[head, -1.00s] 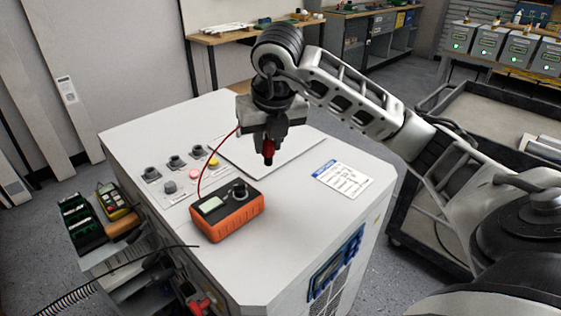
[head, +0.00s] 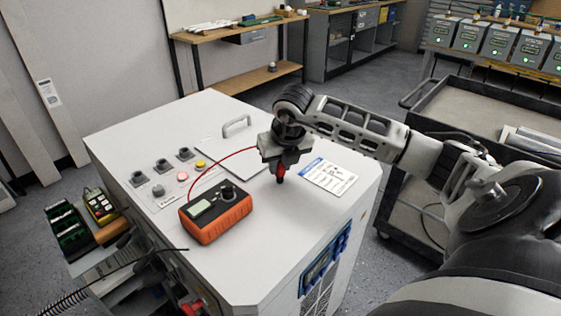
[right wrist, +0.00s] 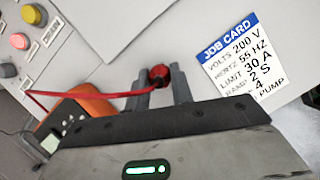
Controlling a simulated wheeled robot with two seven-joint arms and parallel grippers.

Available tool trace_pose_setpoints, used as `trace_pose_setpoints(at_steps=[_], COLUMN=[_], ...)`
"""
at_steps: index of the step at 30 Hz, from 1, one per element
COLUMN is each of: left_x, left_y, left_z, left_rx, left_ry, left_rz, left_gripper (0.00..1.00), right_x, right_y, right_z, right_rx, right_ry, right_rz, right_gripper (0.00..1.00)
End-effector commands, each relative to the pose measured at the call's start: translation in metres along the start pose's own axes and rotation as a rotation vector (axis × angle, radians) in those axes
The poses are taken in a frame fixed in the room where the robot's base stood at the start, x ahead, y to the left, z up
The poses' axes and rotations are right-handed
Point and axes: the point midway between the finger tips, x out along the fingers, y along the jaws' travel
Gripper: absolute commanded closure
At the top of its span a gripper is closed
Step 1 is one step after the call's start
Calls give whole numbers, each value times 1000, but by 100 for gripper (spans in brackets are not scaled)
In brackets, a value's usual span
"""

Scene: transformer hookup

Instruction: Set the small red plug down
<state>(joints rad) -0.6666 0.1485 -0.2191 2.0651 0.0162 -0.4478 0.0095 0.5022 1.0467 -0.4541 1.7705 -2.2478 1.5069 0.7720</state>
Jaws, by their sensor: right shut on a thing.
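The small red plug (head: 280,170) is held in my right gripper (head: 281,168), with its dark tip pointing down at the white cabinet top. Whether the tip touches the surface I cannot tell. In the right wrist view the plug (right wrist: 160,76) sits between the two grey fingers of my right gripper (right wrist: 160,88). A red lead (head: 222,158) runs from the plug to the orange meter (head: 216,215), which lies on the cabinet top to the left. The white cabinet top (head: 270,250) is beneath them. My left gripper is not in view.
The job card (head: 329,176) lies just right of the plug. A panel with a handle (head: 237,126) is behind it. Buttons and sockets (head: 182,176) are at the left of the top. A dark cart (head: 420,185) stands at right. The front of the top is bare.

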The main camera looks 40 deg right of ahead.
Motion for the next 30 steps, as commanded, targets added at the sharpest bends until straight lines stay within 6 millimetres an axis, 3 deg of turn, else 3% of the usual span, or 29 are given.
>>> trace_pose_setpoints(at_steps=[7, 8, 9, 10, 21, 26, 30], left_x=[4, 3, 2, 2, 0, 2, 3], left_y=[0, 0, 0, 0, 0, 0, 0], left_z=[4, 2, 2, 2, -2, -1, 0], left_rx=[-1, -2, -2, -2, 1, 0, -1], left_ry=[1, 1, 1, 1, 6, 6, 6], left_rz=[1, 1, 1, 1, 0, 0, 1], left_gripper=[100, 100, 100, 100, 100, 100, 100], right_x=[4, 2, 2, 2, -4, -31, -62], right_y=[0, 0, 0, 0, 0, 0, 0], right_z=[-1, -1, -1, -1, 1, 1, 1], right_rx=[0, 0, 0, 0, 0, -1, 0], right_ry=[0, 0, 0, 0, -1, -5, -6], right_rz=[0, 0, 0, 0, 0, -1, -1], right_gripper=[100, 69, 58, 55, 55, 55, 55])
